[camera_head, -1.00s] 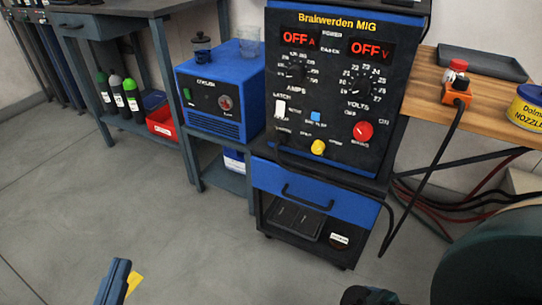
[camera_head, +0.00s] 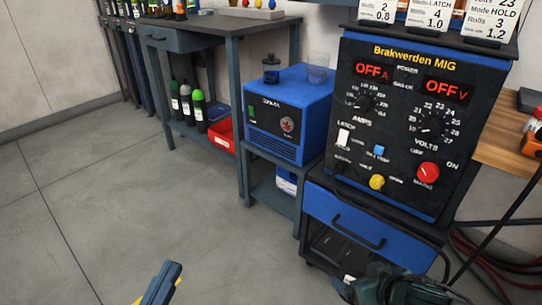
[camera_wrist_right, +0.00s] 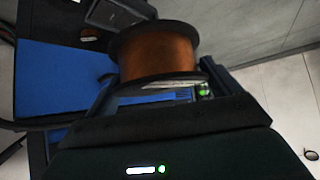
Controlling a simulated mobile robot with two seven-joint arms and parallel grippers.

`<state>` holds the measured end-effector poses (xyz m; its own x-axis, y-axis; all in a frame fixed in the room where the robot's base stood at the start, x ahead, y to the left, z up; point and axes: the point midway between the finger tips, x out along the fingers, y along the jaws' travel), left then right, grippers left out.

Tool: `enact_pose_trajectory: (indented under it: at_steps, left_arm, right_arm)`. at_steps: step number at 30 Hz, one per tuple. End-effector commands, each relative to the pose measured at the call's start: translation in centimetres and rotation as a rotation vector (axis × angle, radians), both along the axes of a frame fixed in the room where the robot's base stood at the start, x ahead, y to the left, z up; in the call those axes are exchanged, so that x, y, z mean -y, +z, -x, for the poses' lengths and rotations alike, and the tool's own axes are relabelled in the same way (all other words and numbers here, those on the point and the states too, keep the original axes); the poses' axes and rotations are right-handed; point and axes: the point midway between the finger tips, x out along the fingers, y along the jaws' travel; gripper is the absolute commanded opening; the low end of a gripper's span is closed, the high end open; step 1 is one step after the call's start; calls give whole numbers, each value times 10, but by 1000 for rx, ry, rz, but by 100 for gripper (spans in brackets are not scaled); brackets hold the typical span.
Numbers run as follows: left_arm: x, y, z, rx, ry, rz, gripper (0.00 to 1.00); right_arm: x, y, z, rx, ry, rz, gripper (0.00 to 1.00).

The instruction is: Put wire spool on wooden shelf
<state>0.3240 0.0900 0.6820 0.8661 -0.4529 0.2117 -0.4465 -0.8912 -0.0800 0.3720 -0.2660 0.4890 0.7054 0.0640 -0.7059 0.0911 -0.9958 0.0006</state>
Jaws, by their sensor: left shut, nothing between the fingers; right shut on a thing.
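The wire spool (camera_wrist_right: 157,55), with copper-coloured wire between black flanges, shows in the right wrist view. My right gripper (camera_wrist_right: 163,92) is shut on it, and the fingertips are mostly hidden. In the head view, a dark part of my right arm shows at the bottom in front of the welder cart; I cannot make out the spool there. My left gripper (camera_head: 165,284) is at the bottom left of the head view, shut and empty, over the floor. A wooden surface (camera_head: 497,153) shows at the right edge; I cannot tell whether it is the wooden shelf.
The MIG welder (camera_head: 400,130) stands on a cart with a blue drawer (camera_head: 368,226). A blue unit (camera_head: 285,122) stands left of it. A workbench (camera_head: 225,25) with bottles and a red bin (camera_head: 220,134) stands behind. Cables hang at right. The floor at left is clear.

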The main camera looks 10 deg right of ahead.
Motion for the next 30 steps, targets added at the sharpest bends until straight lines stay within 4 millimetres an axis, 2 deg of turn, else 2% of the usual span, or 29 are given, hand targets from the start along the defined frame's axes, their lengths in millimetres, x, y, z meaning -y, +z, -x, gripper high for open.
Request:
enact_pose_trajectory:
  at_steps: [1, 3, 7, 11, 21, 30]
  left_arm:
    - [0, 0, 0, 0, 0, 0, 0]
    - [0, 0, 0, 0, 0, 0, 0]
    - [0, 0, 0, 0, 0, 0, 0]
    - [0, 0, 0, 0, 0, 0, 0]
    - [0, 0, 0, 0, 0, 0, 0]
    - [0, 0, 0, 0, 0, 0, 0]
  right_arm:
    - [-13, 28, -13, 21, -6, -11, 29]
    - [-25, 54, -24, 22, -22, -14, 29]
    - [-42, 93, -40, 21, -43, -13, 29]
    - [-54, 119, -50, 16, -58, -12, 29]
    - [-74, 165, -69, 12, -86, -7, 29]
    - [-76, 163, -68, 13, -83, -12, 29]
